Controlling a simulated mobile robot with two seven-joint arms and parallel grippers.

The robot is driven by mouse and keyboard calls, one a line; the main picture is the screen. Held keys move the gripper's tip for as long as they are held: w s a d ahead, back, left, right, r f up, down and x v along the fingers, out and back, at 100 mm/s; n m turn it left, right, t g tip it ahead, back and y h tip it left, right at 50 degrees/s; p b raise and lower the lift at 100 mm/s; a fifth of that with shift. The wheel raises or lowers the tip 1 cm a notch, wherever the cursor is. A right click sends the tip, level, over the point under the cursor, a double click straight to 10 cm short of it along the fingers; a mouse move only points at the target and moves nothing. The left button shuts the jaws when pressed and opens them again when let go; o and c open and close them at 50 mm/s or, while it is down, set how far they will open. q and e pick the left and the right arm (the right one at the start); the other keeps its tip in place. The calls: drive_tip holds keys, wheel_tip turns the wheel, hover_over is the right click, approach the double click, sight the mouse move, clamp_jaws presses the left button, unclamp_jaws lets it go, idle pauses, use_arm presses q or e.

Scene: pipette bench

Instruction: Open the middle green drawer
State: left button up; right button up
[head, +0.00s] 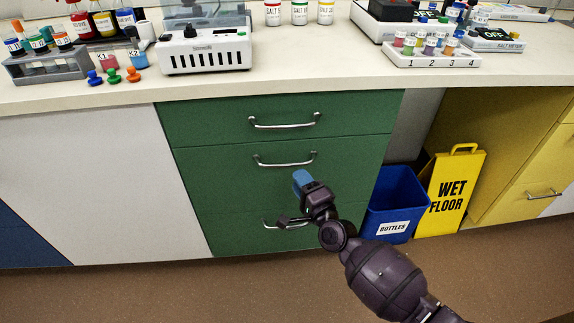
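The green cabinet has three stacked drawers, and all look shut. The middle green drawer (232,185) has a silver bar handle (285,160) near its top edge. My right gripper (292,202) is in front of the cabinet, below the middle handle and apart from it. Its fingers look spread, one with a blue tip just under the handle's right part, the other lower left by the bottom drawer's handle (270,225), which it partly hides. I see nothing between the fingers. My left gripper is not in view.
The top green drawer (220,122) has its own handle (285,121). A blue bottles bin (393,200) and a yellow wet floor sign (455,190) stand to the right of the cabinet. Racks and instruments crowd the countertop (320,65) above. The floor in front is clear.

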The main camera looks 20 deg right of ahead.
sight(289, 164)
drive_tip(key=shift+w+a+r+b, duration=0.1)
drive_tip(key=shift+w+b, duration=0.05)
drive_tip(key=shift+w, duration=0.95)
drive_tip(key=shift+w+a+r+b, duration=0.1)
drive_tip(key=shift+w+a+b, duration=0.05)
drive_tip(key=shift+w, duration=0.9)
drive_tip(key=shift+w+a+r+b, duration=0.1)
drive_tip(key=shift+w+b, duration=0.05)
drive_tip(key=shift+w, duration=0.95)
clamp_jaws()
